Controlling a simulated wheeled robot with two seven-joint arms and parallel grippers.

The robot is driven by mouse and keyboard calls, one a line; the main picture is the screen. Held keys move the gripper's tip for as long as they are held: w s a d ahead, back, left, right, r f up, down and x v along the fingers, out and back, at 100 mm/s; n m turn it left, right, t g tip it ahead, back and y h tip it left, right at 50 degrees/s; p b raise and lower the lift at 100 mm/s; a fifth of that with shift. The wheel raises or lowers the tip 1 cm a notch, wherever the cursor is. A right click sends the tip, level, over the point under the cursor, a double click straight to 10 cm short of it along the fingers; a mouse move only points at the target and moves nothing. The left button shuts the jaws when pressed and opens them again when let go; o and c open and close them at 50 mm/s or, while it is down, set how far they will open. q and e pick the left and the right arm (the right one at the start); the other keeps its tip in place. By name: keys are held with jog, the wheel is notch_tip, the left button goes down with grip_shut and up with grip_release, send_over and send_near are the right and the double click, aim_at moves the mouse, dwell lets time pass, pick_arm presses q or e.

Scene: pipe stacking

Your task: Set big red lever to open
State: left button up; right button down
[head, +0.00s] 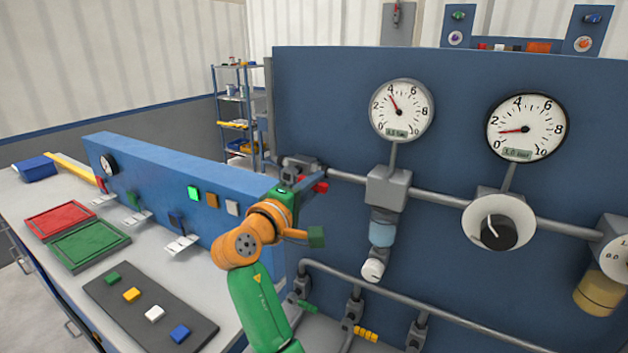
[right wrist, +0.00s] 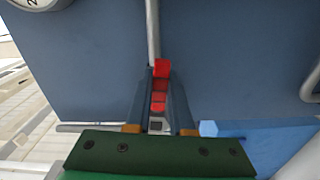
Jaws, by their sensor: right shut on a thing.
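The big red lever (head: 321,187) sits on a grey valve (head: 297,166) at the left end of the upper pipe on the blue panel. My right gripper (head: 303,184) is at the lever, at the end of my green and orange arm, which hides part of it. In the right wrist view, the red lever (right wrist: 160,84) lies between the two dark fingers of the right gripper (right wrist: 160,80), which are shut on it. There the handle looks roughly in line with the grey pipe (right wrist: 152,30). My left gripper is not in view.
The blue panel (head: 330,110) carries two round gauges (head: 401,110) and a white dial with a black knob (head: 497,231). Lower pipes with a green handle (head: 307,306) and a yellow handle (head: 366,333) run below. A workbench with red and green trays (head: 57,219) stands left.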

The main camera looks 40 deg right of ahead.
jog(key=shift+r+n+p, duration=0.3)
jog(key=shift+r+n, duration=0.15)
jog(key=shift+n, duration=0.25)
jog(key=c, duration=0.8)
grip_release()
jog(key=shift+d, duration=0.15)
jog(key=shift+s+a+f+b, duration=0.1)
jog(key=shift+a+f+b, duration=0.1)
jog(key=shift+a+b, duration=0.15)
jog(key=b+v, duration=0.3)
jog(key=v, duration=0.3)
jog(key=shift+a+r, duration=0.2)
jog(key=shift+d, duration=0.1)
